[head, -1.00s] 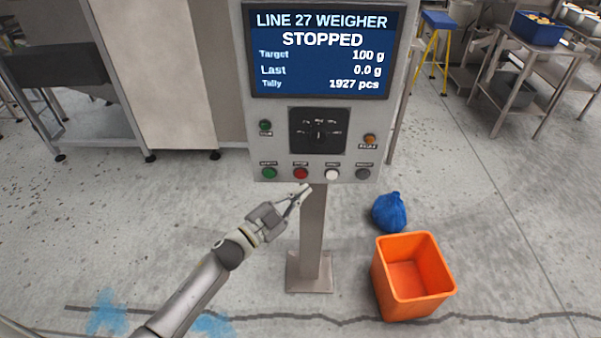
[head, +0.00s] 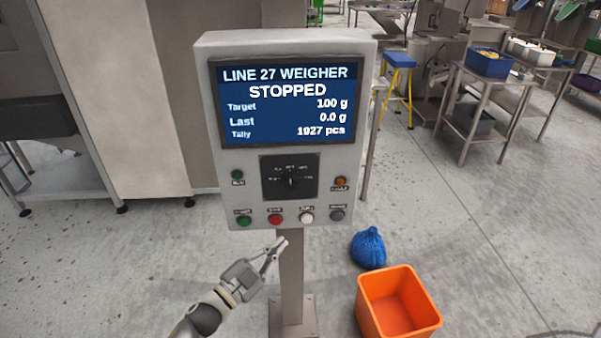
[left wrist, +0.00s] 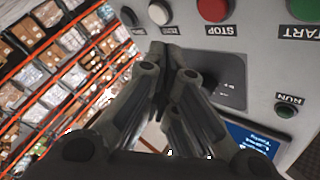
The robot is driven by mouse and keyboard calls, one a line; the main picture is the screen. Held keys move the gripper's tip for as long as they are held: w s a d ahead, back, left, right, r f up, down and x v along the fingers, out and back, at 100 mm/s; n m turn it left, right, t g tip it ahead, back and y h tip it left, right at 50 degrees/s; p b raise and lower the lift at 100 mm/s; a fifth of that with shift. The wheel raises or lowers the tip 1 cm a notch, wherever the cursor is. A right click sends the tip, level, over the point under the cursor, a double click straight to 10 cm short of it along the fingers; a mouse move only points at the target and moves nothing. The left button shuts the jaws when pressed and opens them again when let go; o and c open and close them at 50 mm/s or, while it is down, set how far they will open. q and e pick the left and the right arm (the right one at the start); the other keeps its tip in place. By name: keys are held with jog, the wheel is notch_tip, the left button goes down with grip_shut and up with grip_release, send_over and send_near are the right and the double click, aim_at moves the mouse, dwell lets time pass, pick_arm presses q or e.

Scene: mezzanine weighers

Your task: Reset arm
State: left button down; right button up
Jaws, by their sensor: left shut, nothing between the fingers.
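My left gripper (head: 280,243) is shut and empty in the head view, just below the button row of the weigher panel (head: 215,205) and in front of its post. The panel's screen (head: 283,103) reads LINE 27 WEIGHER, STOPPED. The row holds a green button (head: 243,221), a red button (head: 275,219), a white button (head: 307,217) and a grey button (head: 337,215). A rotary selector (head: 290,178) sits above them. In the left wrist view the shut fingers (left wrist: 172,52) point toward the panel near the red STOP button (left wrist: 212,9). The right gripper is not in view.
An orange bin (head: 398,303) and a blue bag (head: 369,248) stand on the floor right of the post. A steel table (head: 482,91) with a blue crate (head: 489,61) is at the back right. A cabinet is behind left. Floor at right is open.

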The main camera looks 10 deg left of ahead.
pick_arm(q)
jog(key=s+a+f+n+g+y, duration=0.25)
jog(key=s+f, duration=0.25)
jog(key=f, duration=0.6)
jog(key=s+a+f+n+g+y, duration=0.25)
jog(key=s+f, duration=0.25)
jog(key=f, duration=0.6)
jog(key=s+a+f+n+g+y, duration=0.25)
jog(key=s+f, duration=0.25)
jog(key=f, duration=0.7)
jog(key=s+f+n+g, duration=0.1)
jog(key=s+f+g, duration=0.2)
jog(key=s, duration=0.8)
jog(key=s+f+n+g+y, duration=0.1)
jog(key=s+f+g, duration=0.1)
jog(key=s+f, duration=0.6)
jog(key=s+f+n+g+y, duration=0.1)
jog(key=s+f+g, duration=0.2)
jog(key=s, duration=1.1)
notch_tip(320, 180, down, 2)
jog(key=shift+s+d+f+g, duration=0.2)
jog(key=shift+s+d+g, duration=0.15)
jog(key=shift+s+d, duration=0.05)
